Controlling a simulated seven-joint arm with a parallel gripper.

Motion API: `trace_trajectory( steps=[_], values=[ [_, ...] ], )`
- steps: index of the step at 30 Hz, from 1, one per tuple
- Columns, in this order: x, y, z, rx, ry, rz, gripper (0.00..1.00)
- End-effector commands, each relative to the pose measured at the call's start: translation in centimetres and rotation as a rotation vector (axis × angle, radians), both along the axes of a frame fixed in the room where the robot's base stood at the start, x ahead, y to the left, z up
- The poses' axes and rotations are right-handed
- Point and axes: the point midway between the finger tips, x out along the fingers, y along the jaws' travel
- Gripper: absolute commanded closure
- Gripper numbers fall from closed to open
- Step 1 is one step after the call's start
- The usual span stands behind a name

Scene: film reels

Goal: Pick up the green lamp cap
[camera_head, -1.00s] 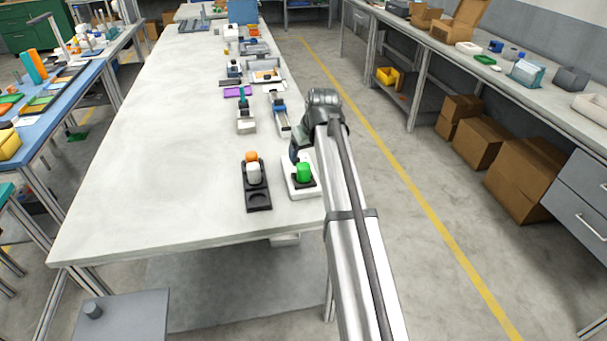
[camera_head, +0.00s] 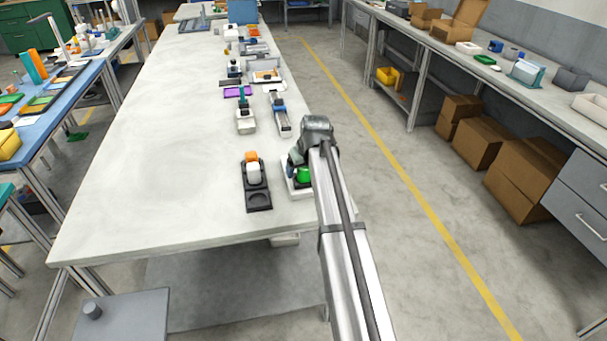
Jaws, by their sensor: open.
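The green lamp cap (camera_head: 303,175) sits at the white base (camera_head: 291,187) near the right edge of the long white table. My gripper (camera_head: 297,168) is low over it, on its far side, and partly covers the cap's top and right side. My gripper is open. The fingertips are small and mostly hidden by my wrist, so I cannot tell whether they are around the cap or touching it.
A black tray (camera_head: 259,199) with a white and orange piece (camera_head: 253,168) stands just left of the white base. Several devices, including a blue and grey one (camera_head: 280,112), line the table farther back. The table's left half (camera_head: 160,150) is clear.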

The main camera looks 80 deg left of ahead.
Motion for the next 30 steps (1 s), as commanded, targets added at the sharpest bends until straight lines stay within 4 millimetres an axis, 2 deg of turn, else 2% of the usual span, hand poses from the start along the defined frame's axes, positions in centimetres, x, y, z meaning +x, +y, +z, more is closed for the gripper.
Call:
trace_trajectory(
  steps=[2,20,26,30],
  values=[
    [0.0,-0.01,0.02,0.0,0.0,0.0,0.19],
    [-0.01,-0.02,0.05,0.0,0.0,0.0,0.76],
    [0.0,-0.02,0.09,0.0,0.0,0.0,0.76],
    [0.0,0.04,0.83,0.001,0.0,0.0,0.76]
  ],
)
